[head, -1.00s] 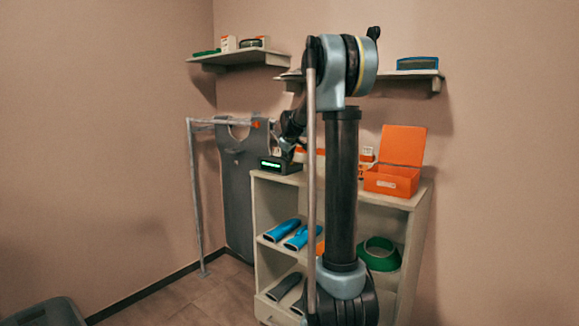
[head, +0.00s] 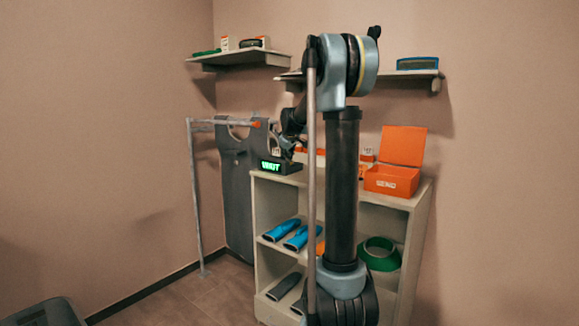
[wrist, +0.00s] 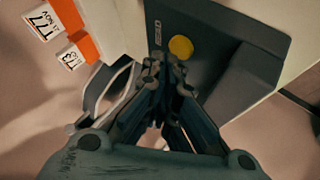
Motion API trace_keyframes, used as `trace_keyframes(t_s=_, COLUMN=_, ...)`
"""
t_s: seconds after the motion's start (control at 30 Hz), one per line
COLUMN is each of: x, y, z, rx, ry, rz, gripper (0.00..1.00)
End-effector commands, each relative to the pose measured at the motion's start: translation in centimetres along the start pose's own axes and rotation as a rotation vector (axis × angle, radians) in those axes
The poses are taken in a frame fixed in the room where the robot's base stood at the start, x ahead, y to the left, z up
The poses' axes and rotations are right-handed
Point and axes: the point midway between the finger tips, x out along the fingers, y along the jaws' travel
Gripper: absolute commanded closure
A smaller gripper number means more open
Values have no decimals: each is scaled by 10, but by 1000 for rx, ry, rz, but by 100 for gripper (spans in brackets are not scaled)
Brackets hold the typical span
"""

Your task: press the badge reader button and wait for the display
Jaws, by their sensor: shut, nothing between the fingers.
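The badge reader (head: 292,168) is a dark box on top of the shelf unit at its left end. Its display (head: 269,166) shows bright green text that looks like "WAIT", though it is small. In the wrist view the dark reader (wrist: 215,55) carries a round yellow button (wrist: 181,47). My gripper (wrist: 167,66) is shut and empty, its fingertips just beside the lower left edge of the button in the picture. I cannot tell whether they touch it. In the head view my gripper (head: 285,144) is over the reader, small and partly hidden by my arm.
An open orange box (head: 392,181) stands on the unit's right end. White and orange tagged items (wrist: 62,35) lie beside the reader. A grey apron (head: 236,190) hangs on a metal rack (head: 194,190) at left. Wall shelves (head: 240,58) are above; open floor lies in front left.

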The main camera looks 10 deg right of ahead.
Motion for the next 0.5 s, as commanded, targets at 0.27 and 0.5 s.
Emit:
trace_keyframes(t_s=0.27, x=-7, y=5, z=-5, rx=0, ry=0, rz=0, gripper=100)
trace_keyframes(t_s=0.5, x=-20, y=15, z=-15, rx=0, ry=0, rz=0, gripper=100)
